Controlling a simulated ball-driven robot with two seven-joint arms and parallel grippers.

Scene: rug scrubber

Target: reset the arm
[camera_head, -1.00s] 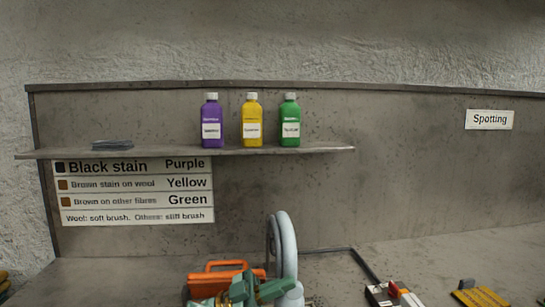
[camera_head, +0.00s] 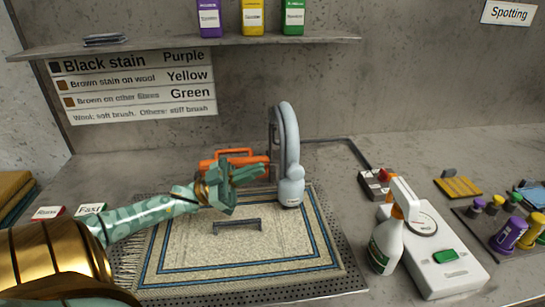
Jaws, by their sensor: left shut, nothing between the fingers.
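My left arm comes in from the left over the rug. Its green left gripper (camera_head: 240,187) is shut and empty above the back part of the rug (camera_head: 190,245). It is in front of the orange tool (camera_head: 212,162) and left of the grey curved machine arm (camera_head: 290,150); whether it touches either cannot be told. The rug is cream with blue border lines and lies on a perforated plate. A dark handle (camera_head: 237,225) stands on it, just in front of the gripper. My right gripper is not in view.
A white spray bottle (camera_head: 387,246) and a white device with a dial and green button (camera_head: 440,262) stand right of the rug. Purple and yellow containers (camera_head: 508,234) are at far right. Red and green labelled cards lie at left.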

